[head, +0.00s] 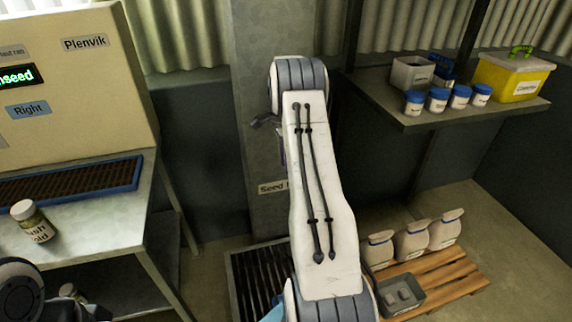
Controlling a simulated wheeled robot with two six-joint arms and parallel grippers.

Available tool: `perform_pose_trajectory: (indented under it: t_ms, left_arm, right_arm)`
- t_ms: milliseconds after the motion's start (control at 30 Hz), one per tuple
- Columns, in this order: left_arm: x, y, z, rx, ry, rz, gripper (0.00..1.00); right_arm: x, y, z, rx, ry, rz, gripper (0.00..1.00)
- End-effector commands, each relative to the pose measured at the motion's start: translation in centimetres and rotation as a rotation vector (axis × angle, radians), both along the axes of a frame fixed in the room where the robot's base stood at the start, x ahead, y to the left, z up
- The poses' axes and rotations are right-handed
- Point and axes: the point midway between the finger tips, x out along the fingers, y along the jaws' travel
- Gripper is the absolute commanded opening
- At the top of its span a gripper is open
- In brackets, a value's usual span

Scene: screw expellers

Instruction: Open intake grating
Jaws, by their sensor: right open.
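The intake grating (258,284), a dark barred panel in a pale frame, lies low at the foot of the grey column (262,60). My white right arm covers its right part, and the frame's bottom edge cuts it off. The grating looks flat; whether it is latched cannot be told. My right gripper (262,122) is mostly hidden behind my arm. Only a small dark part shows in front of the column, well above the grating and apart from it. It is open. My left gripper is out of view; only a joint of my left arm shows at lower left.
A metal bench (95,222) with a labelled jar (32,220) stands left. A shelf (440,118) with jars and a yellow box (512,78) is at upper right. A pallet (440,283) with sacks and a grey tray (400,294) lies right of the grating.

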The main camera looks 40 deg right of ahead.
Motion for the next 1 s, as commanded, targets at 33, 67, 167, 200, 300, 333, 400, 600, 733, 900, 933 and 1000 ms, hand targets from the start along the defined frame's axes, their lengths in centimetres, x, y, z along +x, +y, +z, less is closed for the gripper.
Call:
perform_pose_trajectory:
  t_ms: [33, 67, 167, 200, 300, 333, 400, 600, 733, 900, 933, 1000]
  left_arm:
    - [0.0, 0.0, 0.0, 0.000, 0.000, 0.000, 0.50]
    - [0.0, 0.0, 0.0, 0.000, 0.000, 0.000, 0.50]
    - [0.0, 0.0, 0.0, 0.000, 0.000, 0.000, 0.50]
    - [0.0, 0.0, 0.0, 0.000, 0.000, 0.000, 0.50]
    - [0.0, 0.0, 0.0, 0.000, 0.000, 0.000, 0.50]
    - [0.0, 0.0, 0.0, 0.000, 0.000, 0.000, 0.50]
    - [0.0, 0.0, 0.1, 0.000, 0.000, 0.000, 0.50]
    - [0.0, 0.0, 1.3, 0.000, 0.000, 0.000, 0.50]
    - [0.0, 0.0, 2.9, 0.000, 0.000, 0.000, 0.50]
    - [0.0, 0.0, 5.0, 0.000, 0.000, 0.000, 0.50]
    - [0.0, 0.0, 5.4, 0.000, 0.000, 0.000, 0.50]
    - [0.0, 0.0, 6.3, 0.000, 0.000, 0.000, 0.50]
  right_arm:
    - [0.0, 0.0, 0.0, 0.000, 0.000, 0.000, 0.49]
    - [0.0, 0.0, 0.0, 0.000, 0.000, 0.000, 0.49]
    - [0.0, 0.0, 0.0, 0.000, 0.000, 0.000, 0.49]
    - [0.0, 0.0, 0.0, 0.000, 0.001, 0.000, 0.49]
    - [0.0, 0.0, -0.1, 0.000, 0.001, 0.000, 0.49]
    - [0.0, 0.0, 0.0, 0.000, 0.001, 0.000, 0.49]
    - [0.1, 0.3, 0.2, 0.001, -0.001, 0.011, 0.49]
    - [1.8, 5.6, 3.7, 0.015, -0.032, 0.213, 0.49]
    - [2.7, 13.7, 8.2, 0.039, -0.074, 0.521, 0.49]
    - [0.5, 25.4, 13.8, 0.079, -0.134, 0.997, 0.49]
    - [-0.4, 27.4, 14.7, 0.087, -0.144, 1.084, 0.49]
    - [-2.8, 31.7, 16.7, 0.105, -0.168, 1.297, 0.49]
